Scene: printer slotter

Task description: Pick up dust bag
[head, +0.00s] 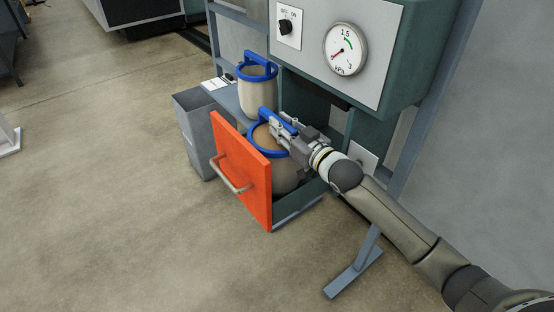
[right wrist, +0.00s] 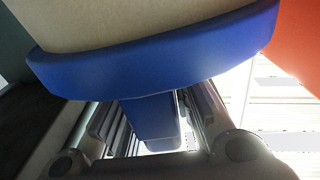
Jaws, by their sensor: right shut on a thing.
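A dust bag (head: 290,175) with a tan body and a blue rim sits in the open drawer with the orange front (head: 242,170). My right gripper (head: 284,126) is at the top of this bag, shut on its blue handle. The right wrist view shows the blue handle (right wrist: 150,120) between the two fingers and the blue rim (right wrist: 160,62) above it. The lower part of the bag is hidden by the drawer front. A second bag (head: 257,95) with a blue rim and handle stands on the shelf behind. My left gripper is not in view.
A grey bin (head: 192,130) stands left of the drawer. The machine housing with a gauge (head: 345,49) and a switch (head: 289,27) overhangs the drawer. A metal foot (head: 353,275) lies on the floor at the front right.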

